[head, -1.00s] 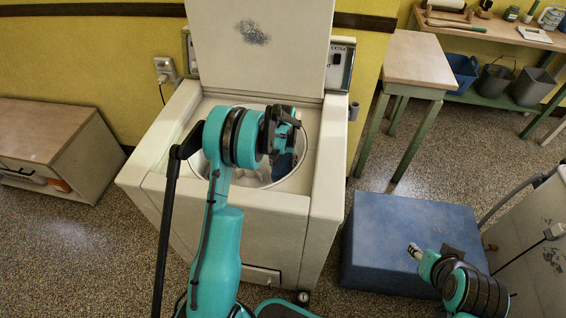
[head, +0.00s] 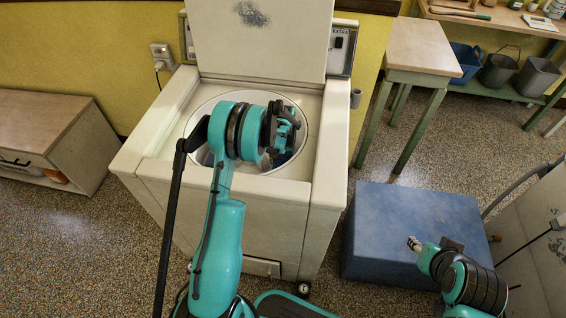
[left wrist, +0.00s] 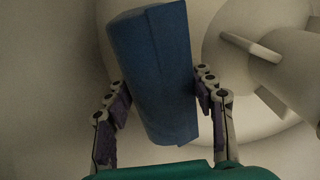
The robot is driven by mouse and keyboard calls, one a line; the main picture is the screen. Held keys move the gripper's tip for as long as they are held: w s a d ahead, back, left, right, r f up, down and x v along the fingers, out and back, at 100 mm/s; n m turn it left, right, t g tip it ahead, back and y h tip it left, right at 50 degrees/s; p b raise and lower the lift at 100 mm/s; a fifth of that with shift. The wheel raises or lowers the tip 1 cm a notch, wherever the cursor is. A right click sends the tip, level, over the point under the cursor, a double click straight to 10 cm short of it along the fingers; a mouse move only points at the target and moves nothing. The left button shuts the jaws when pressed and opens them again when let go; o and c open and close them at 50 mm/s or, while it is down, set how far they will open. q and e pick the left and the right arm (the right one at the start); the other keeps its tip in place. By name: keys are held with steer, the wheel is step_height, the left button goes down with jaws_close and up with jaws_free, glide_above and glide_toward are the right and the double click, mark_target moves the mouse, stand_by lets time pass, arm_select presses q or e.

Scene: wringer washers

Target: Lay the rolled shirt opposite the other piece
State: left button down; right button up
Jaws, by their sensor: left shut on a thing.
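The rolled shirt is a dark blue roll (left wrist: 158,75) between the two fingers of my left gripper (left wrist: 160,112) in the left wrist view. The gripper is shut on it across its width. In the head view my left gripper (head: 287,132) is over the right part of the open washer tub (head: 228,97). My wrist hides most of the roll there. A small bluish patch (head: 207,158) shows in the tub left of my arm; I cannot tell what it is. My right gripper (head: 415,244) is away from the washer, and its jaw opening is unclear.
The white agitator (left wrist: 250,55) with its fins stands beside the roll in the left wrist view. The washer lid (head: 262,45) is raised behind the tub. A blue block (head: 400,215) and a wooden-topped table (head: 422,48) stand to the right.

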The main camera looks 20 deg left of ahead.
arm_select(q)
steer(key=shift+c, duration=2.4)
jaws_free()
steer(key=shift+r, duration=0.1)
step_height(320, 180, up, 12)
steer(key=shift+f, duration=0.1)
